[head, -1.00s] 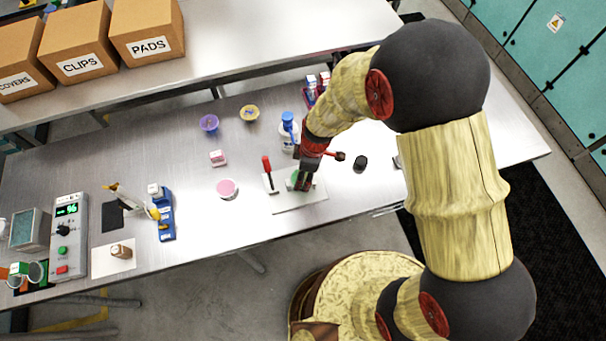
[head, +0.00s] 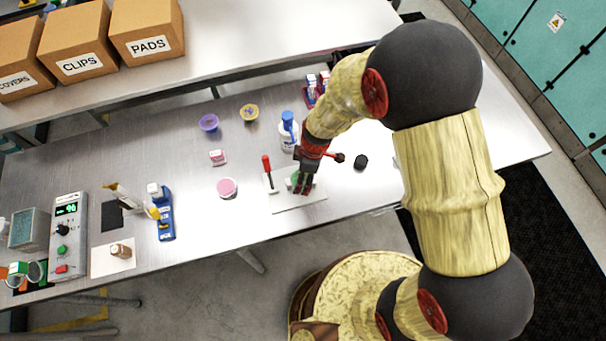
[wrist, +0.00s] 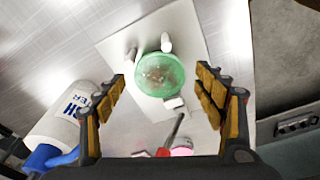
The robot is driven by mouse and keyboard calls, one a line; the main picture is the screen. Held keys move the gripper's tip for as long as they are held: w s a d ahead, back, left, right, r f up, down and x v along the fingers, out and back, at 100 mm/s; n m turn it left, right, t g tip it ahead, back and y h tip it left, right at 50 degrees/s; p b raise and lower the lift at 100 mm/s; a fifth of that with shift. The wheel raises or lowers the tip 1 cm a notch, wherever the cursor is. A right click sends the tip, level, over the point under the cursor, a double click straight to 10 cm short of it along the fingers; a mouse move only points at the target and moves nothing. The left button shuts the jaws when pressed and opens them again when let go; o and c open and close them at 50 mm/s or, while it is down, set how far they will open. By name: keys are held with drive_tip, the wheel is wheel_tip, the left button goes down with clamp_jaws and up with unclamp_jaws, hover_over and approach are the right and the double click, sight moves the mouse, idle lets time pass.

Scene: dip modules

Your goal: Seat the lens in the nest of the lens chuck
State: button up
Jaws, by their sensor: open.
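The lens is a green, see-through disc (wrist: 159,74) on the white plate of the lens chuck (wrist: 113,50). White jaw pieces of the chuck stand around its edge in the wrist view. I cannot tell whether it lies fully flat in the nest. In the head view the chuck plate (head: 303,202) shows below my gripper, with a red-handled lever (head: 267,163) at its left. My gripper (head: 304,188) is over the plate. In the wrist view its fingers (wrist: 164,88) are spread wide, apart from the lens on both sides, with nothing held.
A wash bottle (head: 288,135) stands just behind my gripper. A black knob-like piece (head: 360,162) lies to the right, a pink round dish (head: 227,188) to the left. A blue holder (head: 166,215) and a meter box (head: 68,240) are further left. Bench between is clear.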

drive_tip(key=shift+r, duration=0.35)
wheel_tip(320, 180, up, 12)
drive_tip(key=d, duration=0.1)
drive_tip(key=shift+d+f, duration=0.25)
drive_tip(key=shift+d, duration=0.15)
drive_tip(key=s+d+r+m+t, duration=0.1)
drive_tip(key=d+r+m, duration=0.3)
drive_tip(key=r, duration=0.4)
drive_tip(key=s+d+r+m+t, duration=0.25)
drive_tip(key=d+r, duration=0.25)
drive_tip(key=r, duration=0.3)
drive_tip(key=s+d+r+m+t+h, duration=0.1)
drive_tip(key=s+d+r+m+t, duration=0.1)
drive_tip(key=s+d+r+m, duration=0.7)
drive_tip(key=shift+s+d+r+m+h, duration=0.25)
drive_tip(key=shift+s+m+h, duration=0.2)
drive_tip(key=shift+m, duration=0.3)
